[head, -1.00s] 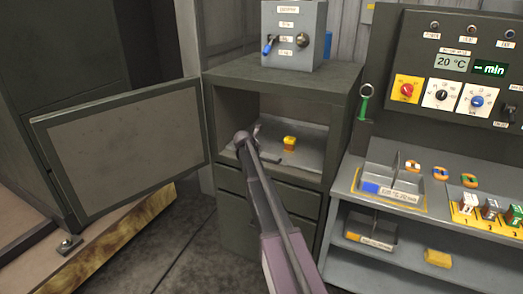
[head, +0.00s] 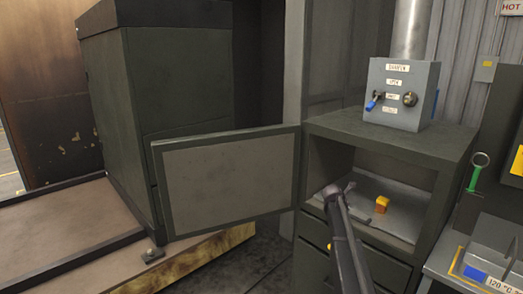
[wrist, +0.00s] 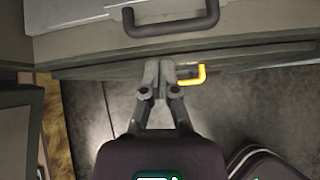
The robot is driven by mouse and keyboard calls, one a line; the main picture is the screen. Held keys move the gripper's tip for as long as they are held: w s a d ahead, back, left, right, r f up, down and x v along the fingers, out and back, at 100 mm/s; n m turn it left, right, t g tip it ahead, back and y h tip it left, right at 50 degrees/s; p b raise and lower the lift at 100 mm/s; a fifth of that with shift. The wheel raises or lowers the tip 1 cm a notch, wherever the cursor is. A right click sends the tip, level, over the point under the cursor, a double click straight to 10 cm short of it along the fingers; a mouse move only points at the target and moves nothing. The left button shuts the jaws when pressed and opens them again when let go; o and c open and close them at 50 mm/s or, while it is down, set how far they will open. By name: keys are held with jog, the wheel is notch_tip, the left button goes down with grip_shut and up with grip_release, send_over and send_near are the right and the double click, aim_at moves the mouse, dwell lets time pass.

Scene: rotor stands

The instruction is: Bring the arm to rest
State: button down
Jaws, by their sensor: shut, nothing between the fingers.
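My gripper (wrist: 158,72) shows in the wrist view with its two grey fingers together and nothing between them. In the head view my arm reaches up from the bottom to the front of the open cabinet (head: 395,135); the gripper itself cannot be made out there.
The cabinet door (head: 228,182) stands open to the left. A small yellow-orange block (head: 381,204) sits on the cabinet shelf. A grey control box (head: 402,93) stands on top.

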jog(key=s+a+m+g+y+p, duration=0.1)
jog(key=s+a+m+g+y, duration=0.1)
jog(key=s+a+m, duration=0.6)
jog(key=s+a+f+m+g+y+p, duration=0.1)
jog(key=s+a+m, duration=0.7)
jog(key=s, duration=1.2)
jog(key=s+a+f+m+g+y+p, duration=0.1)
jog(key=s+a+m+g+y, duration=0.1)
jog(key=s+a+m, duration=0.6)
jog(key=s+m+y, duration=0.1)
jog(key=s, duration=0.4)
jog(key=shift+s+g+y, duration=0.4)
